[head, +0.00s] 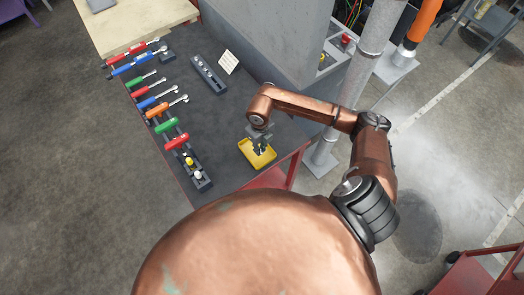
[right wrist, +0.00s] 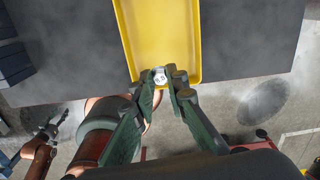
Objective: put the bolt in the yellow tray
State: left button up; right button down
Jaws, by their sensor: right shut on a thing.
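The yellow tray (head: 264,166) lies on the dark worktop near its front right corner. It also shows in the right wrist view (right wrist: 160,30). My right gripper (head: 260,149) points down over the tray. In the right wrist view its fingertips (right wrist: 162,78) are shut on the bolt (right wrist: 160,76), whose pale hexagonal head shows between them at the tray's near end. The fingers hide the rest of the bolt, and I cannot tell whether it touches the tray floor. My left gripper (right wrist: 48,131) shows small at the left of the right wrist view, away from the tray; its opening is unclear.
A row of coloured-handled tools (head: 160,105) lies along the worktop's left side. A dark socket holder (head: 209,75) and a small card (head: 228,62) lie farther back. A grey block (head: 265,45) stands behind the tray. The worktop left of the tray is clear.

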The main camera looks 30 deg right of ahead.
jog(key=shift+d+f, duration=0.25)
jog(key=shift+f, duration=0.05)
notch_tip(320, 180, down, 3)
jog(key=shift+d+f+p, duration=0.15)
jog(key=shift+p, duration=0.5)
jog(key=shift+f, duration=0.15)
jog(key=c, duration=1.9)
grip_release()
jog(key=shift+c, duration=0.2)
jog(key=shift+r, duration=0.2)
notch_tip(320, 180, up, 12)
jog(key=shift+f+b, duration=0.1)
jog(key=shift+b, duration=1.05)
